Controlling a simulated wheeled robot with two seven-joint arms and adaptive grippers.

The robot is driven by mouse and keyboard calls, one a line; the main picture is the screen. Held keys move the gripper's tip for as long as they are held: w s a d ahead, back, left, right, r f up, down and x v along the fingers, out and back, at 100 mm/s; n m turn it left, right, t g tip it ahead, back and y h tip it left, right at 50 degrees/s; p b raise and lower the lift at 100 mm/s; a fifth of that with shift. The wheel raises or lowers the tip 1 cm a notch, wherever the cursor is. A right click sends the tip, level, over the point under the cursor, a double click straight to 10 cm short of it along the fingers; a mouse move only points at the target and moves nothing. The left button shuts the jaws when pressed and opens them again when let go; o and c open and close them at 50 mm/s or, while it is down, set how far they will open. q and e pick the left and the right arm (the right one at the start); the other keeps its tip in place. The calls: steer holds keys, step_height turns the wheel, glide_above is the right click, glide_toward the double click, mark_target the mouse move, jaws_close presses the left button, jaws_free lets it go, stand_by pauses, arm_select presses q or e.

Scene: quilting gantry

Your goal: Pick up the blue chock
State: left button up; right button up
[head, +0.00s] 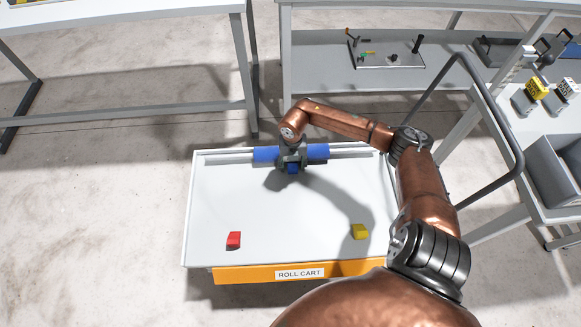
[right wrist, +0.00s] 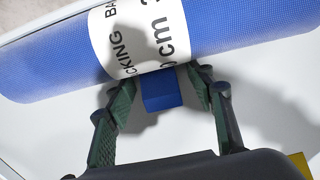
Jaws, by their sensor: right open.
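The blue chock (right wrist: 160,90) lies on the white cart top between the two fingers of my right gripper (right wrist: 160,95) in the right wrist view. The fingers are open, one on each side of it, and a gap shows at least on the left side. The chock sits against or very close to a blue roll (right wrist: 235,25) with a white printed band. The roll also shows in the head view (head: 266,154). My left gripper is not in view.
The roll cart (head: 240,200) has a raised rim and an orange front strip. A red chock (head: 233,240) and a yellow chock (head: 360,231) lie near its front edge. A dark tubular handle (head: 515,140) rises at the right. The cart's middle is bare.

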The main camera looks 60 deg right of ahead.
steer(key=c, duration=1.3)
steer(key=shift+r, duration=0.15)
